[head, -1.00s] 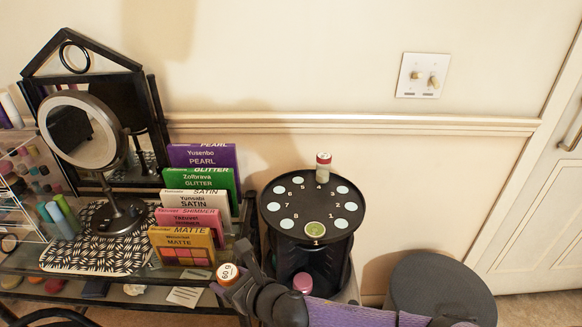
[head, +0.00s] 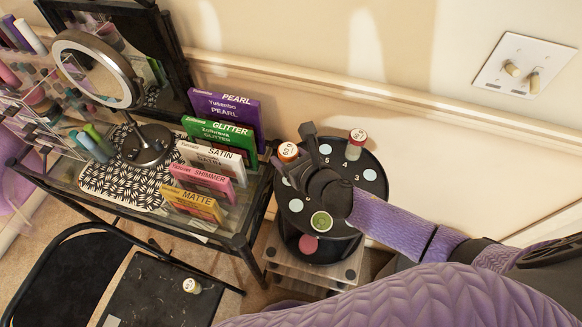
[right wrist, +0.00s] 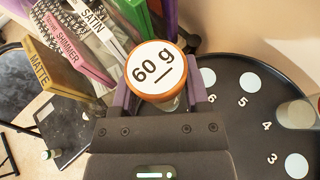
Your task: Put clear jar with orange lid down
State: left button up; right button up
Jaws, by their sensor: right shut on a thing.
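The clear jar with an orange lid marked "60 g" (head: 288,152) is between the fingers of my right gripper (head: 296,158), which is shut on it. In the right wrist view the orange-rimmed lid (right wrist: 155,70) faces the camera, between the purple fingers (right wrist: 160,98). The jar is at the left rear edge of the round black turntable (head: 376,205), near the spot numbered 6 (right wrist: 209,76). I cannot tell whether its base touches the surface. My gripper and wrist hide part of the turntable. My left gripper is not in view.
A red-lidded jar (head: 357,138) stands at the turntable's rear, and a green-topped jar (head: 321,221) at its front. A pink-lidded jar (head: 309,244) is below. Palette boxes (head: 224,117) stand close on the left. Another jar (head: 191,286) is on the black chair (head: 150,290).

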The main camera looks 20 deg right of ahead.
notch_tip(320, 180, down, 4)
jog(key=shift+f+b, duration=0.1)
jog(key=shift+b, duration=1)
jog(key=shift+r, duration=0.2)
jog(key=shift+f, duration=0.15)
jog(key=o, duration=1.3)
jog(key=shift+s+d+r+p, duration=0.15)
jog(key=shift+s+r+p, duration=0.1)
jog(key=shift+r+p, duration=0.1)
jog(key=p+v, duration=0.2)
jog(key=v, duration=0.9)
jog(key=shift+s, duration=0.25)
